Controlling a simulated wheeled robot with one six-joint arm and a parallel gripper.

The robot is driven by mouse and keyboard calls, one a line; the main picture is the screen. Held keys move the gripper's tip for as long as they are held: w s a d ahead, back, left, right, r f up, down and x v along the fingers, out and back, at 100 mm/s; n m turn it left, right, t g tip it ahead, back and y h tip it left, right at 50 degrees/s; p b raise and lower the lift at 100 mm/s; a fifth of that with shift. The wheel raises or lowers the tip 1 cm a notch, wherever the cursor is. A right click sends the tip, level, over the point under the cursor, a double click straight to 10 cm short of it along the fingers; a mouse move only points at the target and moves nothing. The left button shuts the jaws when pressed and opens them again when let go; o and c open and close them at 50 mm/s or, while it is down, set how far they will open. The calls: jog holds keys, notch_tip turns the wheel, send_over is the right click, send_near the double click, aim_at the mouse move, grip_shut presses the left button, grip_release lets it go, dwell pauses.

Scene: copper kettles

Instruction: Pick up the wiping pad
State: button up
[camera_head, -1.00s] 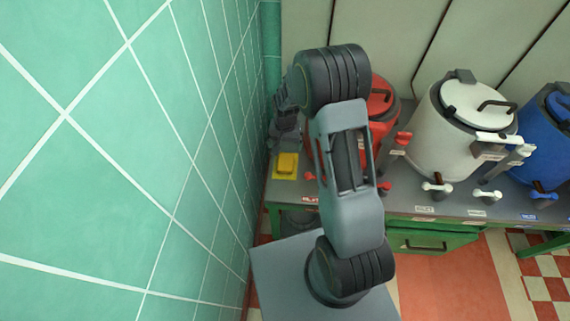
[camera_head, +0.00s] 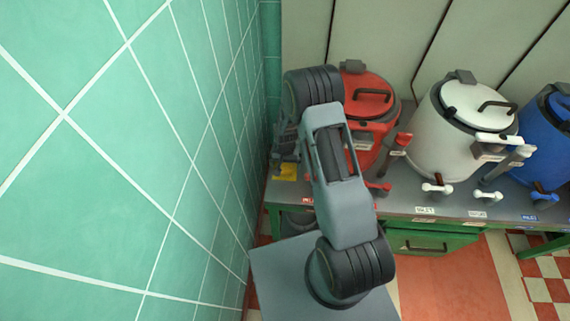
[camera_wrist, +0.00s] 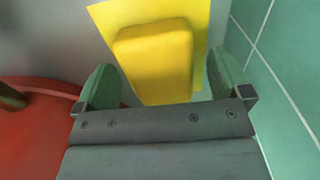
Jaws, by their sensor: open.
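The wiping pad (camera_wrist: 155,62) is a yellow block on a flat yellow sheet (camera_wrist: 104,14). In the wrist view it shows at the upper middle, between and beyond the two green fingers of my gripper (camera_wrist: 165,82). My gripper is open and empty, with a finger on each side of the pad's near end; whether they touch it I cannot tell. In the head view the yellow (camera_head: 285,172) shows at the left end of the grey counter, partly covered by my gripper (camera_head: 284,160).
A red kettle (camera_head: 372,100) stands just right of the pad, partly behind my arm. A white kettle (camera_head: 455,135) and a blue kettle (camera_head: 545,140) stand farther right. The green tiled wall (camera_head: 150,150) is close on the left.

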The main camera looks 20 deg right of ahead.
jog(key=shift+f, duration=0.15)
jog(key=shift+c, duration=0.4)
jog(key=c, duration=0.9)
jog(key=shift+c, duration=0.2)
notch_tip(320, 180, up, 10)
jog(key=shift+r, duration=0.1)
